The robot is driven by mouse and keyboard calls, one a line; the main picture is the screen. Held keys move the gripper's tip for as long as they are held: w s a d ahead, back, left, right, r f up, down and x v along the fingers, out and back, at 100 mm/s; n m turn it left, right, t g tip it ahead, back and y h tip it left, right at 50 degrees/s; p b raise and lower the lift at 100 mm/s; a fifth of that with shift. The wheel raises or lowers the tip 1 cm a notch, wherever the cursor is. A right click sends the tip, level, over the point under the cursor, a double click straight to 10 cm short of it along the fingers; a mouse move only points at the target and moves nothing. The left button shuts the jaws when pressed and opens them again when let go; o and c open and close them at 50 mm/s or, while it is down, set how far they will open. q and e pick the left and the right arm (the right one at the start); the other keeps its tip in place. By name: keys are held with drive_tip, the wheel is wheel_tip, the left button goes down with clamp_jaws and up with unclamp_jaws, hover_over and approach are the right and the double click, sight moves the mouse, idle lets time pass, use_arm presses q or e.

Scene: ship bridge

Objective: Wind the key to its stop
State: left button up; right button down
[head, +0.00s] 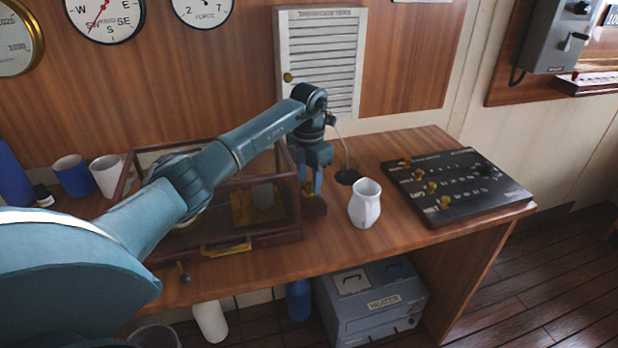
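My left arm reaches across the desk from the left. My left gripper (311,186) points down at the right end of a glass case (291,232) with a dark wooden frame. A small brass-coloured piece shows at the fingertips, but I cannot tell whether it is the key or whether the fingers grip it. The gap between the fingers is too small to judge. A small dark knobbed piece (183,272) is at the desk's front edge, left of the case's brass handle (226,248). My forearm hides part of the case. My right gripper is not in view.
A black panel with brass knobs (455,186) lies at the desk's right. Cups (106,175) stand at the left. A grey heater (372,303) is below.

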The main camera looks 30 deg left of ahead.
use_arm(q)
drive_tip(key=shift+f, duration=0.4)
drive_tip(key=shift+c, duration=0.4)
clamp_jaws()
